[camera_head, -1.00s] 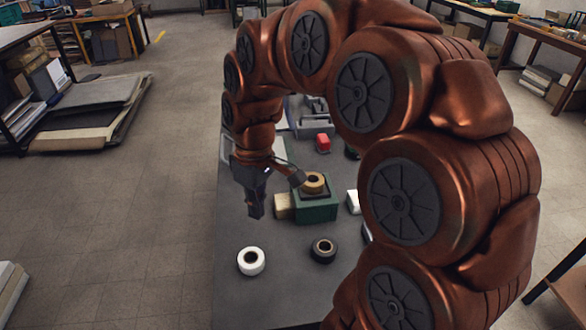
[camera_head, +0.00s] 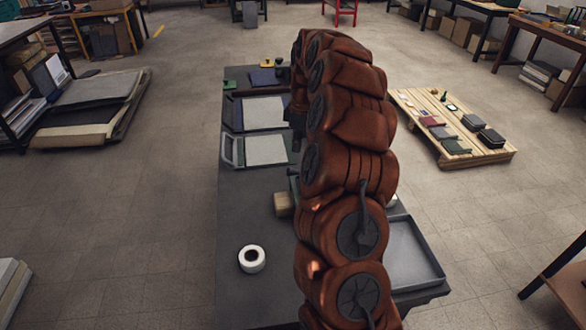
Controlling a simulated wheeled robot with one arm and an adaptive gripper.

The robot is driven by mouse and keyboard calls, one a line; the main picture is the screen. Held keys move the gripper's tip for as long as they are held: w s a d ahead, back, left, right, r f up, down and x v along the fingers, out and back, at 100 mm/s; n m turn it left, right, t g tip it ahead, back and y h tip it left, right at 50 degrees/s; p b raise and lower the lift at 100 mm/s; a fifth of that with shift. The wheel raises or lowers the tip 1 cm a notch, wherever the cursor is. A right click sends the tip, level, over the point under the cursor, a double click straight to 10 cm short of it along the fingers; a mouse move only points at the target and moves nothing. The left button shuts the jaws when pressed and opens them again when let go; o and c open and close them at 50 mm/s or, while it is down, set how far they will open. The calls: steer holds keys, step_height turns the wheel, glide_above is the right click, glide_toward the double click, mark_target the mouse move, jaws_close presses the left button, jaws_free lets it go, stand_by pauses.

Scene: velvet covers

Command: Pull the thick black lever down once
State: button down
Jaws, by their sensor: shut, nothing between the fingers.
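My gripper (camera_head: 297,130) is a small dark shape hanging below the far end of my copper arm, over the middle of the workbench (camera_head: 240,215). It is partly covered by the arm, and its fingers look shut with nothing held. I cannot make out the thick black lever. My arm covers the right-centre of the bench, where a grey device stood in the earlier view, so that part is hidden.
A white tape roll (camera_head: 252,259) and a tan block (camera_head: 283,204) are on the bench. Framed pale boards (camera_head: 263,113) lie at its far left. A grey tray (camera_head: 415,255) is at right. A wooden pallet (camera_head: 480,155) with small items stands beyond.

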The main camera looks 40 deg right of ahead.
mark_target(294, 170)
steer(key=shift+d+f, duration=0.1)
steer(key=shift+d, duration=0.1)
stand_by(0.3)
steer(key=shift+w+a+f, duration=0.15)
steer(key=shift+f, duration=1.6)
steer(key=shift+w+a+f, duration=0.1)
steer(key=shift+f, duration=1.6)
steer(key=shift+f, duration=0.1)
